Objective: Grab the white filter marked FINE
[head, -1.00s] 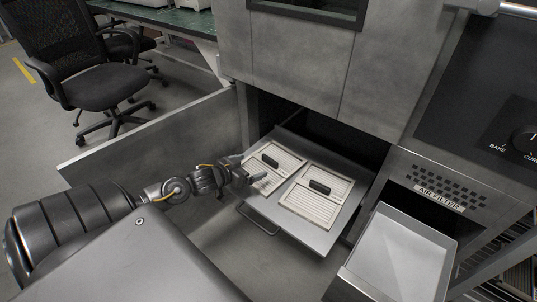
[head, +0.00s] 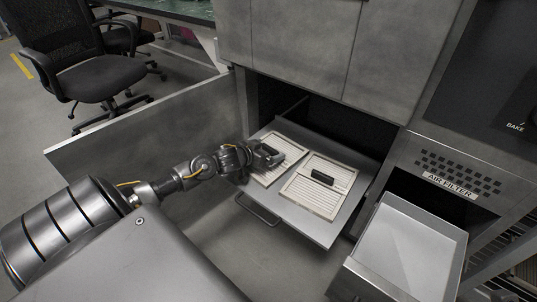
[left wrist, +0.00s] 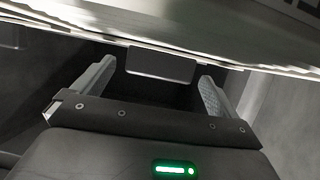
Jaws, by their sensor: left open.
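Two white pleated filters with dark handles lie side by side on a pulled-out metal tray (head: 318,233). The left filter (head: 289,146) is partly hidden by my left gripper, and the right filter (head: 318,196) shows fully. No FINE marking is readable on either. My left gripper (head: 272,156) is at the left filter's handle. In the left wrist view its two grey fingers (left wrist: 150,88) are spread apart, with a dark handle (left wrist: 160,64) between and beyond them. The fingers look apart from the handle. My right gripper is not in view.
An open door panel (head: 140,130) stands left of the tray. An empty metal drawer (head: 405,250) marked AIR FILTER above is pulled out at right. The cabinet front (head: 320,50) rises behind the tray. Office chairs (head: 95,80) stand at the back left.

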